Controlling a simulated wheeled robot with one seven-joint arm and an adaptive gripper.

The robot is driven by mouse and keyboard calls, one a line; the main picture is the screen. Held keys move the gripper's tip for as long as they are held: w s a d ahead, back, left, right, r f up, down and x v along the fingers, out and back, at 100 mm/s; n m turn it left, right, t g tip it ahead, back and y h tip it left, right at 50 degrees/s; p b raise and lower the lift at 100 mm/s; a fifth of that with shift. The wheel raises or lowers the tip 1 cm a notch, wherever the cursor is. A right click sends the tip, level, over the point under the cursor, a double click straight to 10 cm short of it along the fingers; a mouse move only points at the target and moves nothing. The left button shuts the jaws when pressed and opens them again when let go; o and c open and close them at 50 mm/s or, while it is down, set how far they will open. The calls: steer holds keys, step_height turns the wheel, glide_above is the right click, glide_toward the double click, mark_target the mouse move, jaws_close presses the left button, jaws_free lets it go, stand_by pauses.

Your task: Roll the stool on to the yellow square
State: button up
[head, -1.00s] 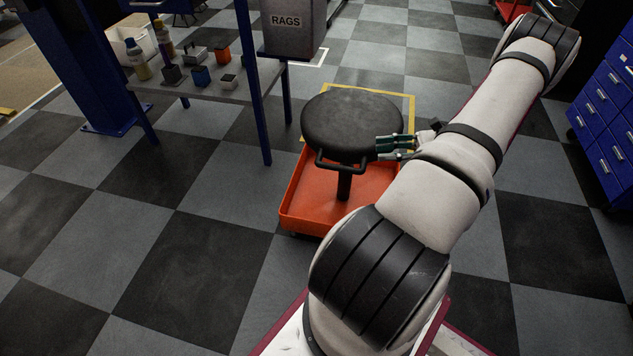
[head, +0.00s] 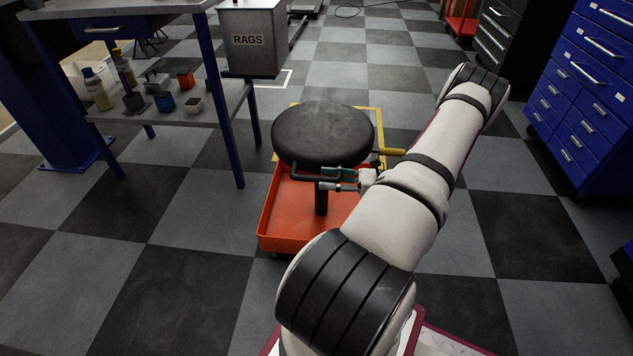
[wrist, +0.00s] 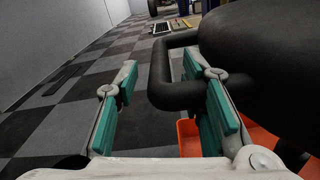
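The stool has a round black seat (head: 322,135), a black post and an orange tray base (head: 285,220). A black loop handle (head: 300,174) sticks out from the seat's near side; it also shows in the wrist view (wrist: 160,72). My gripper (head: 325,178) is at this handle. In the wrist view my gripper (wrist: 165,95) has its fingers wide apart, with the handle's bar between them and a gap on the left. The yellow square (head: 380,125) is an outline on the floor behind and right of the stool; seat and base hide much of it.
A workbench (head: 165,112) with bottles and small boxes stands left, its blue leg near the stool. Blue drawer cabinets (head: 590,90) stand right. A yellow lever (head: 390,152) shows right of the seat.

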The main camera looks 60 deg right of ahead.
mark_target(317, 179)
steer(key=shift+b+x, duration=0.3)
steer(key=shift+x, duration=1.55)
jaws_close()
